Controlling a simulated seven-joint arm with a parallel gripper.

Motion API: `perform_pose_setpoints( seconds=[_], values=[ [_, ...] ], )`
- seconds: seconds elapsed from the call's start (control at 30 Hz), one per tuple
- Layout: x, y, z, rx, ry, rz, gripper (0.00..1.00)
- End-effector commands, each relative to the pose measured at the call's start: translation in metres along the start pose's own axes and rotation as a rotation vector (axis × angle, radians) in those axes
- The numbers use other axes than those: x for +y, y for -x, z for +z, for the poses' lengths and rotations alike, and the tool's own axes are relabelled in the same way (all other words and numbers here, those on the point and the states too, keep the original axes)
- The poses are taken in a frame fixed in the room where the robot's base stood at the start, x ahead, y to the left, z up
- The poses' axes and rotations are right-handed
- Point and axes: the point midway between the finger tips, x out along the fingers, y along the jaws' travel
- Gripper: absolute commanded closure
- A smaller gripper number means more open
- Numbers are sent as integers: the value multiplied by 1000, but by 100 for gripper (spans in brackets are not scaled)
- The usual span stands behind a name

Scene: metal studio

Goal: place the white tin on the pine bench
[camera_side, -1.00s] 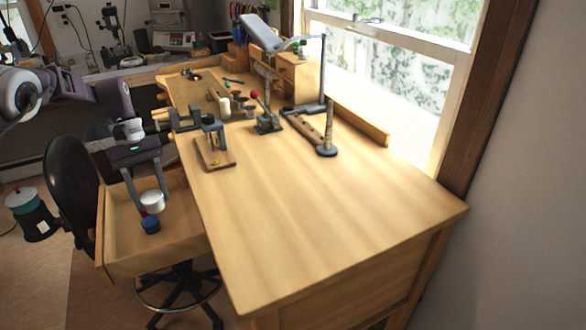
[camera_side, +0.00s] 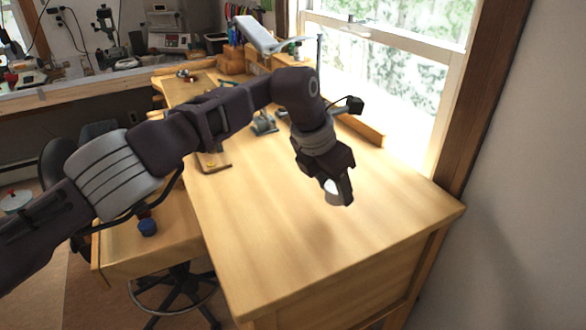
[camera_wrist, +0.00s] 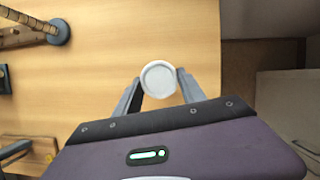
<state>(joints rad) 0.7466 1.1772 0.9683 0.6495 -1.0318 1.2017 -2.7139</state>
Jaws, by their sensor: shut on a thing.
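The white tin (camera_side: 332,190) is between the fingers of my gripper (camera_side: 338,190), over the front right part of the pine bench (camera_side: 270,240). In the wrist view my gripper (camera_wrist: 158,88) is shut on the white tin (camera_wrist: 158,78), one finger on each side, with its round top facing the camera. The pine bench (camera_wrist: 120,40) lies beneath it. Whether the tin touches the bench or hangs just above it I cannot tell. The gripper hides part of the tin in the side view.
A blue tin (camera_side: 148,227) sits in the open drawer (camera_side: 120,255) at left. Tools stand at the far end of the bench, and a dark round-based stand (camera_wrist: 57,31) shows in the wrist view. The bench's front is clear.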

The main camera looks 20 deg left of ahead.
Motion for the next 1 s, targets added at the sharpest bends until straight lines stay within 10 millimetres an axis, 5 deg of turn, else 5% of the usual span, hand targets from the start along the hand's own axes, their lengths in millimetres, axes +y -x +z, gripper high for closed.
perform_pose_setpoints(
  seconds=[0.13,0.4,0.77,0.8,0.9,1.0],
  values=[
    [-21,-6,0,2,30,12,93],
    [-22,-44,-16,0,34,12,93],
    [-21,-48,-18,0,34,12,93],
    [-21,-49,-18,0,34,12,51],
    [-21,-48,-18,0,34,12,31],
    [-21,-48,-18,0,33,12,31]
  ],
)
